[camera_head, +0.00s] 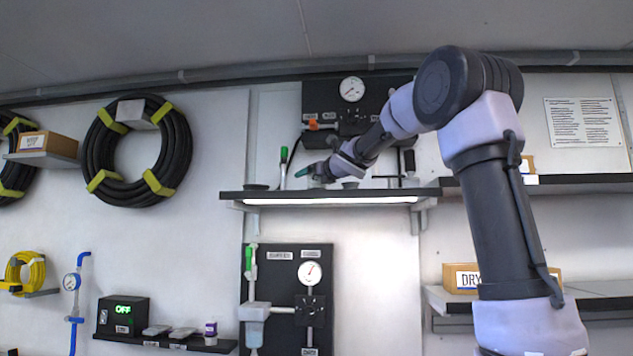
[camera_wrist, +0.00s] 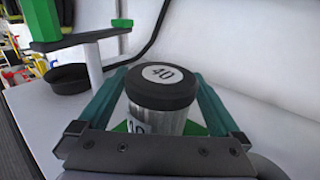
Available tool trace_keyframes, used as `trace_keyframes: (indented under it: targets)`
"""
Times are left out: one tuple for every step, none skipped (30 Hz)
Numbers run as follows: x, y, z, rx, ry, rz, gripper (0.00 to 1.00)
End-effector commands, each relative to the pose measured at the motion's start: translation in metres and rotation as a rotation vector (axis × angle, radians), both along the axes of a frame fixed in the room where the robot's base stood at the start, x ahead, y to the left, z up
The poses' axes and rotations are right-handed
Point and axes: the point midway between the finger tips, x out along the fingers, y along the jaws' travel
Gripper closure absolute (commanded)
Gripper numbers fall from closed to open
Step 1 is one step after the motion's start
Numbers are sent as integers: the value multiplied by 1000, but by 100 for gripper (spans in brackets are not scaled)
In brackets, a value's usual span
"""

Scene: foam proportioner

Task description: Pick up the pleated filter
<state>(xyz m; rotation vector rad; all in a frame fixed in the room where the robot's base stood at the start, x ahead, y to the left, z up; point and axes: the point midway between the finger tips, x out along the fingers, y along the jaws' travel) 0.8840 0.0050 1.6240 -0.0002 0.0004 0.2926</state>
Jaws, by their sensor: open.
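The pleated filter (camera_wrist: 160,108), a short pale cylinder with ribbed sides and a black cap marked 40, stands upright in the wrist view. My gripper (camera_wrist: 162,80) is open, with one teal finger on each side of the filter. A narrow gap shows at the left finger; whether the right finger touches cannot be told. The lower part of the filter is hidden by the gripper body. In the head view my gripper (camera_head: 316,171) is low over the upper shelf (camera_head: 325,195), and the filter is not clearly seen there.
A black dish (camera_wrist: 68,78) stands left of the filter, near a post with a green-edged black top (camera_wrist: 65,25). In the head view a gauge panel (camera_head: 345,105) rises behind the shelf.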

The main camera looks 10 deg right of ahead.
Motion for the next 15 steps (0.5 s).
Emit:
trace_keyframes:
  targets:
    - [4, 1, 0, 0, 0, 0, 0]
    - [6, 2, 0, 0, 0, 0, 0]
    - [6, 2, 0, 0, 0, 0, 0]
    - [7, 2, 0, 1, 0, 0, 0]
    - [7, 2, 0, 1, 0, 0, 0]
    - [6, 2, 0, 1, 0, 0, 0]
    - [6, 2, 0, 1, 0, 0, 0]
    - [6, 2, 0, 1, 0, 0, 0]
    - [6, 2, 0, 1, 0, 0, 0]
    - [6, 2, 0, 0, 0, 0, 12]
    - [6, 2, 0, 0, 0, 0, 23]
    - [6, 2, 0, 0, 0, 0, 38]
    - [6, 2, 0, 0, 0, 0, 50]
    - [6, 2, 0, 0, 0, 0, 61]
    - [6, 2, 0, 0, 0, 0, 76]
